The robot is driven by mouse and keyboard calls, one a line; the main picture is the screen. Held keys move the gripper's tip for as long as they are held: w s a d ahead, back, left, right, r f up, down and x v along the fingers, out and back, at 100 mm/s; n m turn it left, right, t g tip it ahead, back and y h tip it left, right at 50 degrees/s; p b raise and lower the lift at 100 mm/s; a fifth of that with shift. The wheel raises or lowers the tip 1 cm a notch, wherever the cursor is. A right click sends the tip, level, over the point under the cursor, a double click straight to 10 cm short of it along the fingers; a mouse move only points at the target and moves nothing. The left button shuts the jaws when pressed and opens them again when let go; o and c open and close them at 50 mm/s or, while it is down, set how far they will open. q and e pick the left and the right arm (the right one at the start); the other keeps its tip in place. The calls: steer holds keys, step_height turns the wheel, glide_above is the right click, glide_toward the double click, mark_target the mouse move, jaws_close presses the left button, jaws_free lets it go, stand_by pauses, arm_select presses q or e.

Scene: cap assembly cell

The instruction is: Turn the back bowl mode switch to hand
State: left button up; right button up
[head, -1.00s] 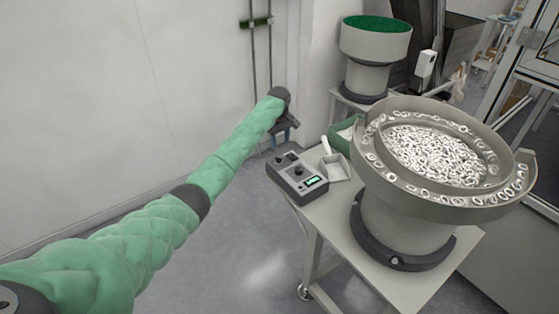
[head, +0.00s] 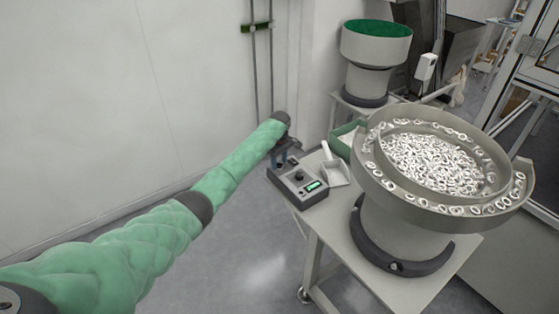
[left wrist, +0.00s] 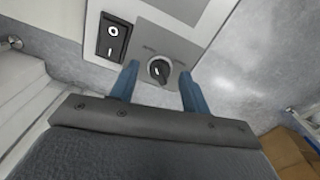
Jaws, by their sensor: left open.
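A grey control box (head: 299,186) with a lit green display and a black knob sits at the left edge of the feeder table. My left gripper (head: 285,162) is over its back left corner and hides part of its top. In the left wrist view, a black rotary switch (left wrist: 158,70) with a white pointer mark sits on a grey plate; its small labels are too blurred to read. My open left gripper (left wrist: 158,72) has blue fingers, one on each side of this switch, with gaps visible. My right gripper is not in view.
A green-lined bowl (head: 376,45) stands farther back. A wall is on the left.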

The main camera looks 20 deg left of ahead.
arm_select(q)
steer(key=shift+f, duration=0.3)
steer(key=c, duration=1)
